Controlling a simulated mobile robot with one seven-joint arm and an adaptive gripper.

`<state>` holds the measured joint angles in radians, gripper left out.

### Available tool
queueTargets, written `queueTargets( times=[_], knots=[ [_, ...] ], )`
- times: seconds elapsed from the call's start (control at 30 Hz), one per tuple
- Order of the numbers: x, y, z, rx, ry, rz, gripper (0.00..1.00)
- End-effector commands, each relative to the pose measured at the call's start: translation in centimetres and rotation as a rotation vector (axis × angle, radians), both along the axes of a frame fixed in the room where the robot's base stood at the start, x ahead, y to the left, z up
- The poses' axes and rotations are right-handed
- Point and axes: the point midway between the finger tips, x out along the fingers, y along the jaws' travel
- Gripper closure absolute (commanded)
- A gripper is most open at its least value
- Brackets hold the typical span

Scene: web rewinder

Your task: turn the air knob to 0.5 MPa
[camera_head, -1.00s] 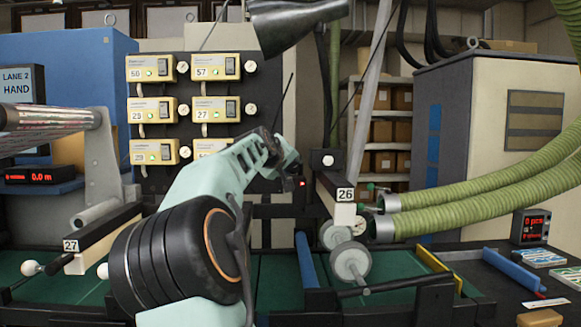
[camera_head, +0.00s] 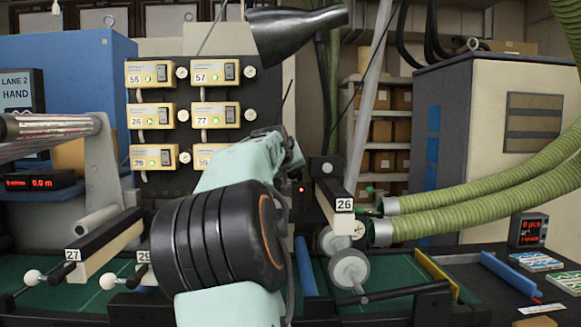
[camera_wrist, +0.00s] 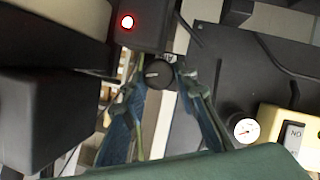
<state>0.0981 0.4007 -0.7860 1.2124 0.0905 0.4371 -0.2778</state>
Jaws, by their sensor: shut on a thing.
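A round black knob (camera_wrist: 158,73) with a pale mark on its face sits between my fingertips in the wrist view. My gripper (camera_wrist: 160,80) has its two blue-green fingers closed on the knob's sides. A white round gauge (camera_wrist: 245,130) with a red needle is to the right, its reading too small to make out. In the head view my arm covers the knob, and I cannot see the fingertips there.
A black box with a lit red lamp (camera_wrist: 127,22) stands close to the fingers. Yellow control boxes (camera_head: 215,72) with gauges hang on a dark panel at the back. Green hoses (camera_head: 470,190) run at the right. A bar labelled 26 (camera_head: 344,205) lies right of my arm.

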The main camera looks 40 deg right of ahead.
Motion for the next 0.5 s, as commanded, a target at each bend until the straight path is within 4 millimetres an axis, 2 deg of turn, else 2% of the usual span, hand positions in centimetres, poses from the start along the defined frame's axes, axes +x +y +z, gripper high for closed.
queueTargets(
  times=[0.5],
  knots=[
    [-0.18, -0.21, 0.25, 0.143, -0.124, -0.001, 0.98]
  ],
)
